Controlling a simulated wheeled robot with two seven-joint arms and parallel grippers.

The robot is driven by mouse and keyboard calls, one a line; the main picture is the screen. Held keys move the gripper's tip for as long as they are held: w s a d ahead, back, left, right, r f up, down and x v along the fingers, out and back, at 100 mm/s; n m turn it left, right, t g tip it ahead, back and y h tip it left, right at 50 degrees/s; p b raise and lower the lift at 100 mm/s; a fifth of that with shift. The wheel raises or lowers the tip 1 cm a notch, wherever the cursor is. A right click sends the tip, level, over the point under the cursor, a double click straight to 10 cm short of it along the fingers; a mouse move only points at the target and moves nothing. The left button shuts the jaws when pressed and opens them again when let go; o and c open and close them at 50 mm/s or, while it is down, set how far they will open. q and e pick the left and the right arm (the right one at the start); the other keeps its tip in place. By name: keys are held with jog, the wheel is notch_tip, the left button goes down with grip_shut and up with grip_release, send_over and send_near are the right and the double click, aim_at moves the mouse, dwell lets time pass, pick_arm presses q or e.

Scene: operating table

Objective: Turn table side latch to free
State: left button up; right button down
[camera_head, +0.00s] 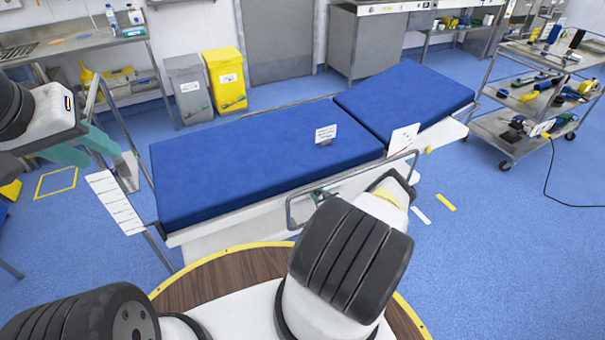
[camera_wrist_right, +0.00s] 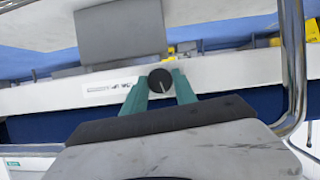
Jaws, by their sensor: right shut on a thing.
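The operating table (camera_head: 250,160) with blue pads stands across the middle of the head view. In the right wrist view, the latch is a round black knob (camera_wrist_right: 160,80) with a pale line on its face, on the table's white side band. My right gripper (camera_wrist_right: 158,88) is shut on this knob, with one teal finger on each side. In the head view my right arm largely hides this spot. My left gripper (camera_head: 82,148) is open and empty, in the air left of the table's end.
A metal side rail (camera_head: 289,212) runs along the table's near side and shows close by in the wrist view (camera_wrist_right: 293,70). A yellow bin (camera_head: 226,82) and a grey bin (camera_head: 189,90) stand behind. A loaded trolley (camera_head: 510,140) is right. Floor at lower right is largely clear.

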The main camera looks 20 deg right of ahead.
jog(key=n+h, duration=0.2)
jog(key=shift+a+n, duration=0.15)
jog(key=shift+n, duration=0.15)
jog(key=n, duration=0.1)
jog(key=n+t+h, duration=0.1)
jog(key=shift+a+f+n+h, duration=0.1)
jog(key=shift+a+n+h, duration=0.05)
jog(key=shift+n+h, duration=0.15)
jog(key=n+t+h, duration=0.1)
jog(key=n+h, duration=0.1)
jog(key=n, duration=0.2)
jog(key=shift+f, duration=0.1)
dwell(0.4)
jog(key=c, duration=1)
grip_release()
jog(key=v, duration=0.7)
jog(key=shift+s, duration=0.4)
